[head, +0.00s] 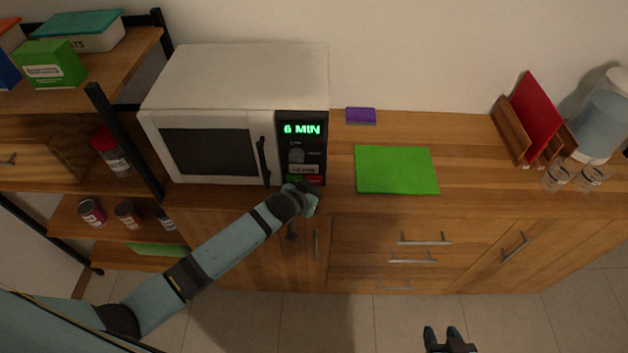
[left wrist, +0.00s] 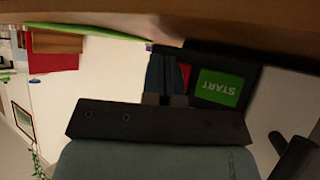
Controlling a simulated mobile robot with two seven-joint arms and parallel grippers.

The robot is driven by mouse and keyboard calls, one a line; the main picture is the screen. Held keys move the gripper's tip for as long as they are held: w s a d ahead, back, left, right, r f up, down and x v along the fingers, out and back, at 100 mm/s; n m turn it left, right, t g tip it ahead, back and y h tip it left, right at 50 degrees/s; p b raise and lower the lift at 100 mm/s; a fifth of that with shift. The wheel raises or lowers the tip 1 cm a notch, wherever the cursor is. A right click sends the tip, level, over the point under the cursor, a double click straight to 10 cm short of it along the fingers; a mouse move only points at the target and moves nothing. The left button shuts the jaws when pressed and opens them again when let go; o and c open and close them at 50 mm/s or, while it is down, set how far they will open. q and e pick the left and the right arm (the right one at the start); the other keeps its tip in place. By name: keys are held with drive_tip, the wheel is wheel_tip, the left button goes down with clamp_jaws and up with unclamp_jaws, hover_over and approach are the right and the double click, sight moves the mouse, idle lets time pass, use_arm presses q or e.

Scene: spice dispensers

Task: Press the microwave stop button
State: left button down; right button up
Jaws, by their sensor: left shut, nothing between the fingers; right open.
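The white microwave (head: 235,80) stands on the wooden counter, its door shut and its black control panel (head: 302,148) at the right, with a green display reading 6 MIN. In the left wrist view, which is turned over, the green START button (left wrist: 219,88) shows clearly. The red stop button (left wrist: 186,74) beside it is partly hidden by my left gripper (left wrist: 167,75). That gripper is shut and empty, its fingertips at the red button; I cannot tell if they touch it. In the head view my left gripper (head: 308,192) is at the panel's lower edge. My right gripper (head: 445,336) is open, low over the floor.
A green board (head: 396,170) and a purple block (head: 360,116) lie on the counter right of the microwave. A rack (head: 511,130) with a red board, glasses (head: 556,176) and a water container (head: 600,125) stand further right. Shelves (head: 150,45) stand at the left.

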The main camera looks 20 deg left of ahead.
idle(0.4)
use_arm(q)
drive_tip(key=shift+w, duration=0.15)
drive_tip(key=shift+w+a, duration=0.1)
drive_tip(key=shift+w, duration=0.15)
drive_tip(key=shift+w+a, duration=0.1)
drive_tip(key=shift+w, duration=0.25)
idle(0.9)
drive_tip(key=shift+s+p, duration=0.1)
drive_tip(key=shift+p, duration=0.2)
drive_tip(key=shift+s+d+p, duration=0.2)
drive_tip(key=shift+s+p, duration=0.25)
drive_tip(key=shift+s, duration=0.2)
